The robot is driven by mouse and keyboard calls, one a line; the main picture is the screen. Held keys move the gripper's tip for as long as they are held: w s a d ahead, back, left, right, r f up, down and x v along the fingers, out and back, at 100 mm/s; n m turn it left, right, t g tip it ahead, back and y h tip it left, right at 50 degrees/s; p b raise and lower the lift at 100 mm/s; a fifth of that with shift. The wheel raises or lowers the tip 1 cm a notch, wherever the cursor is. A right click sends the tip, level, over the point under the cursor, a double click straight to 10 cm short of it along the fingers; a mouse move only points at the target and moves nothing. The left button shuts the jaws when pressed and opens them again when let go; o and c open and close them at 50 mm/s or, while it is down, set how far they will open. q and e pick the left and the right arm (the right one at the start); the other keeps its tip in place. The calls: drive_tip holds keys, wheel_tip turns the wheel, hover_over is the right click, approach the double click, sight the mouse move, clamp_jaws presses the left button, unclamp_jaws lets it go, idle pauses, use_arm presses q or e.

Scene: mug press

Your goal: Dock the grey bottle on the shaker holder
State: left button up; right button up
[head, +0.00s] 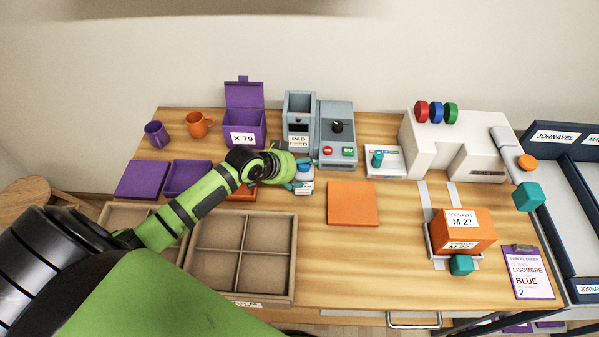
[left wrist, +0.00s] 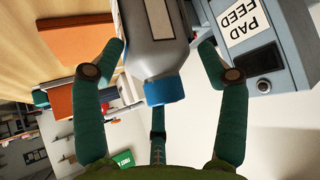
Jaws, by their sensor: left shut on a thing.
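The grey bottle (left wrist: 155,50) with a blue cap and a pale label fills the upper middle of the left wrist view. My left gripper (left wrist: 165,58) is shut on it, with one teal finger on each side. In the head view my left gripper (head: 288,168) is beside the PAD FEED machine, in front of its left part. Only a small part of the bottle (head: 304,176) shows there, by the fingers. I cannot tell whether the bottle touches anything below it. I cannot make out the shaker holder for certain. My right gripper is not in view.
The PAD FEED machine (head: 299,115) stands close behind the gripper. An orange mat (head: 352,203) lies to the right. A brown divided tray (head: 293,260) is in front. A white pad with a teal knob (head: 396,168) and a white machine (head: 425,150) stand further right.

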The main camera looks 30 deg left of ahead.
sight(304, 166)
use_arm(q)
drive_tip(key=r, duration=0.1)
drive_tip(key=d+r, duration=0.1)
drive_tip(key=r, duration=0.1)
drive_tip(key=shift+d+b, duration=0.2)
drive_tip(key=shift+b, duration=0.2)
drive_tip(key=s+d+r+b, duration=0.1)
drive_tip(key=d+r+b, duration=0.1)
drive_tip(key=d+r, duration=0.65)
drive_tip(key=s+m, duration=0.1)
drive_tip(key=s+h+b, duration=0.1)
drive_tip(key=s, duration=0.1)
drive_tip(key=s+a+m+g+b, duration=0.1)
drive_tip(key=shift+s+f+m+h, duration=0.15)
drive_tip(key=shift+m+h, duration=0.15)
drive_tip(key=shift+h, duration=0.1)
drive_tip(key=s+r+m, duration=0.1)
drive_tip(key=s, duration=0.1)
drive_tip(key=s+r+m+g+h+b, duration=0.1)
drive_tip(key=s, duration=0.1)
drive_tip(key=s+a+r+m+g+h+b, duration=0.1)
drive_tip(key=s, duration=0.1)
drive_tip(key=shift+s+r+m, duration=0.1)
drive_tip(key=shift+r+m, duration=0.2)
drive_tip(key=shift+m, duration=0.1)
drive_tip(key=shift+s+d+r+m+h, duration=0.1)
drive_tip(key=shift+s+r+m+h, duration=0.25)
drive_tip(key=shift+s, duration=0.2)
drive_tip(key=shift+f, duration=0.1)
